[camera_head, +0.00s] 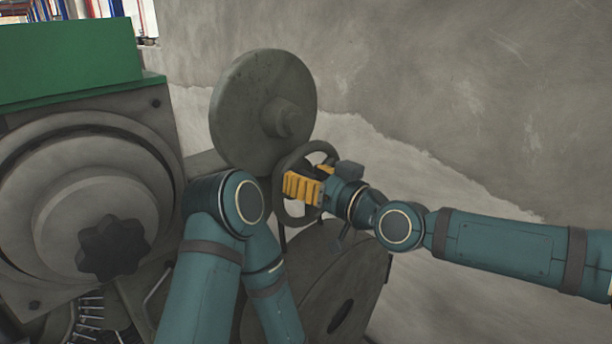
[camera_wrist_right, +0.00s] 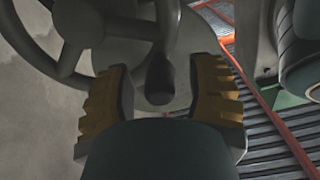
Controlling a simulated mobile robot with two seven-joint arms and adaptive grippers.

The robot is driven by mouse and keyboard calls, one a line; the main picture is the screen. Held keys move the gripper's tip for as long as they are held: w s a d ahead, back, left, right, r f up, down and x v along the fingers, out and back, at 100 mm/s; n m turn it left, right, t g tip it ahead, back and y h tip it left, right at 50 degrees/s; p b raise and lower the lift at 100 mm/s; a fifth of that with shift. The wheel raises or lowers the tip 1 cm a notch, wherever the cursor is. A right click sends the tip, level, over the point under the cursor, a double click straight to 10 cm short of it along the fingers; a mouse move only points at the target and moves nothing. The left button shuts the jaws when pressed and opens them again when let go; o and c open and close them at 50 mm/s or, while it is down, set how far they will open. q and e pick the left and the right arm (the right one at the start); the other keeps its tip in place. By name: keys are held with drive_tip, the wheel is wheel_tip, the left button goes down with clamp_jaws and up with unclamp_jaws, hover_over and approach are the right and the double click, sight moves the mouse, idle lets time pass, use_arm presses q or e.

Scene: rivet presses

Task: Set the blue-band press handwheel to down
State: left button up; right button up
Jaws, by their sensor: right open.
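A dark spoked handwheel (camera_head: 291,158) sits in the middle of the head view, in front of a big grey disc. It also shows at the upper left of the right wrist view (camera_wrist_right: 80,25). No blue band is visible. My right gripper (camera_head: 303,188), with yellow finger pads, is at the wheel and covers part of it. In the wrist view the gripper (camera_wrist_right: 162,75) is open, with a dark rounded handle (camera_wrist_right: 160,80) between its fingers. Whether the pads touch it I cannot tell. My left arm shows, but its gripper is not visible.
The big grey disc (camera_head: 250,105) stands behind the wheel. A press with a dark lobed knob (camera_head: 115,250) and green top (camera_head: 70,60) fills the left. A large round grey part (camera_head: 325,285) lies below the wheel. A bare wall (camera_head: 470,90) is at right.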

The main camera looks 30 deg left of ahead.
drive_tip(key=shift+a, duration=0.1)
drive_tip(key=shift+c, duration=0.4)
clamp_jaws()
